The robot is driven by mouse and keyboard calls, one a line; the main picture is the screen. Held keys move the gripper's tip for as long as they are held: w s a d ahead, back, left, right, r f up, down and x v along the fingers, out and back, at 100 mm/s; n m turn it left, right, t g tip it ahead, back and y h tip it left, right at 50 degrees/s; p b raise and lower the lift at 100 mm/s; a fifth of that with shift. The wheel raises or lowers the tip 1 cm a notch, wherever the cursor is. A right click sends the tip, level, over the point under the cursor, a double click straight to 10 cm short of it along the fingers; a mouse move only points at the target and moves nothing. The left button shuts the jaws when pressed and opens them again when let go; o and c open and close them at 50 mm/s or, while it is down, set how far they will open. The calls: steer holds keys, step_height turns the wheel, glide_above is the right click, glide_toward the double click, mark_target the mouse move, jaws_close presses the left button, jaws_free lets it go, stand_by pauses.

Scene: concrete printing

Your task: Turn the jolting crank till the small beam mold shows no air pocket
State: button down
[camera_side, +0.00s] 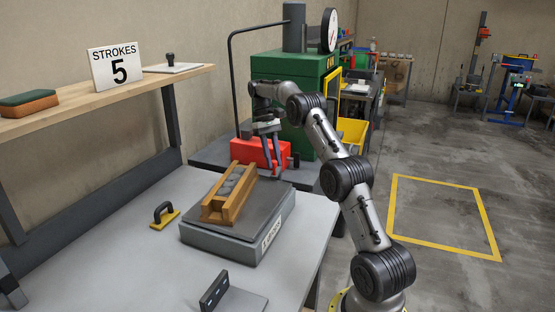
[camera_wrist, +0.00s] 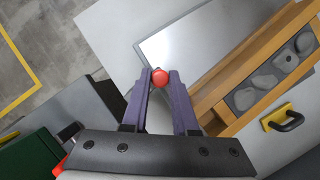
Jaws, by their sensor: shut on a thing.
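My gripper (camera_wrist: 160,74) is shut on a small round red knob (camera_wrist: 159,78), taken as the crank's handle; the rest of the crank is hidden. In the side view my gripper (camera_side: 274,165) points down behind the right part of the jolting table (camera_side: 220,243), a grey block with a dark top plate. The small wooden beam mold (camera_side: 213,213) lies on that plate. It also shows at the right of the wrist view (camera_wrist: 219,98). Its grey fill (camera_wrist: 263,82) looks lumpy, with separate rounded pieces; I cannot make out its whole surface.
A sign (camera_side: 116,68) reads STROKES 5 on the wooden shelf, beside a sponge-like block (camera_side: 28,103). A yellow-based float (camera_side: 165,215) lies left of the jolting table. A black-handled flat tool (camera_side: 235,297) lies in front. A red box (camera_side: 251,152) and green machine (camera_side: 285,82) stand behind.

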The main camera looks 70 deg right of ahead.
steer(key=w+m, duration=0.1)
steer(key=m, duration=0.1)
steer(key=w+m+t+y, duration=0.1)
steer(key=m, duration=0.1)
steer(key=shift+d+m+t, duration=0.2)
steer(key=shift+m+t, duration=0.1)
steer(key=m, duration=0.1)
steer(key=w+m+t, duration=0.1)
steer(key=shift+w+d+r+m, duration=0.1)
steer(key=shift+d+m, duration=0.15)
steer(key=shift+m, duration=0.15)
steer(key=s+d+m+t+h, duration=0.1)
steer(key=d+m+t+h, duration=0.1)
steer(key=m, duration=1.3)
steer(key=s+d+m+t+h, duration=0.2)
steer(key=d+m+h, duration=0.3)
steer(key=m, duration=1)
steer(key=shift+d, duration=1.15)
steer(key=shift+s, duration=0.15)
steer(key=c, duration=0.7)
jaws_free()
